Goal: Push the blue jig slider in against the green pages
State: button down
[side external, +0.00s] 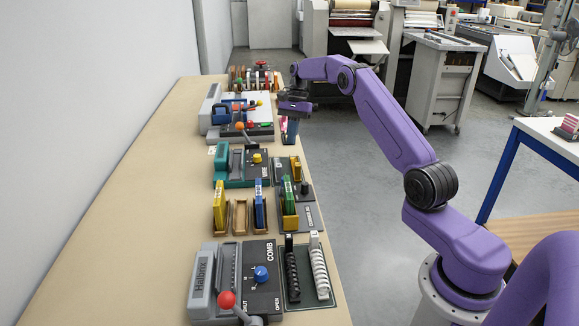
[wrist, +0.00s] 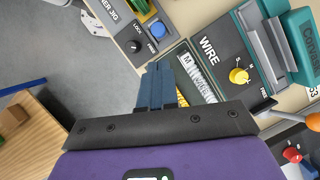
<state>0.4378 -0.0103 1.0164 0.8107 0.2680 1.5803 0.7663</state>
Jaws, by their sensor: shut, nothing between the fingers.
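My gripper (wrist: 157,68) is shut and empty, its blue-grey fingers together. In the side external view my gripper (side external: 290,138) points down near the table's right edge, level with the far machines. The jig (side external: 306,213) is a dark panel with a black knob, nearer the camera than my gripper. In the wrist view it is cut off by the top edge, left of centre, and shows a blue piece (wrist: 157,30), apart from my fingers. Green pages (wrist: 137,5) with a yellow edge stand beyond the blue piece, partly out of frame. I cannot tell the gap between them.
A teal wire machine (side external: 235,168) with a yellow knob stands beside the jig; a tray of wire coils (wrist: 197,72) lies close to my fingers in the wrist view. Upright books in wooden racks (side external: 240,216) and a grey comb machine (side external: 215,270) are nearer. The table's left side is clear.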

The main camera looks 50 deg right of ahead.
jog(key=x, duration=1)
jog(key=shift+d+f, duration=0.15)
jog(key=shift+d, duration=0.25)
jog(key=shift+s+a, duration=1.1)
jog(key=shift+s, duration=0.05)
